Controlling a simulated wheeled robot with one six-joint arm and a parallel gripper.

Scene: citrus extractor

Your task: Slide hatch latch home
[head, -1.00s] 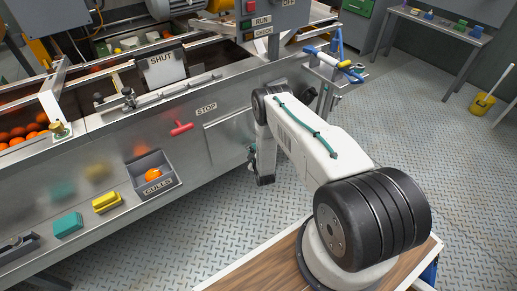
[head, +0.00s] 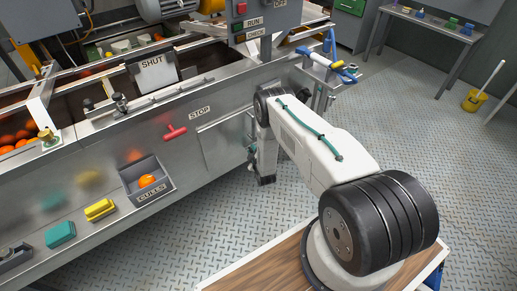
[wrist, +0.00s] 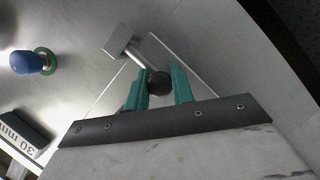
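In the wrist view my gripper (wrist: 158,90) has two teal fingers, one on each side of a dark round knob (wrist: 159,83). The knob fills the gap between them, and the gripper looks shut on it. The knob sits on a short metal rod that runs to a square grey block (wrist: 121,40) on a pale metal panel (wrist: 215,75); this looks like the latch. In the head view the hatch panel (head: 222,139) is on the machine's side, right of the red handle. My forearm hides part of it, and the fingers and latch cannot be made out there.
A blue knob with a green ring (wrist: 27,62) and a block marked "30 mm" (wrist: 22,132) lie left in the wrist view.

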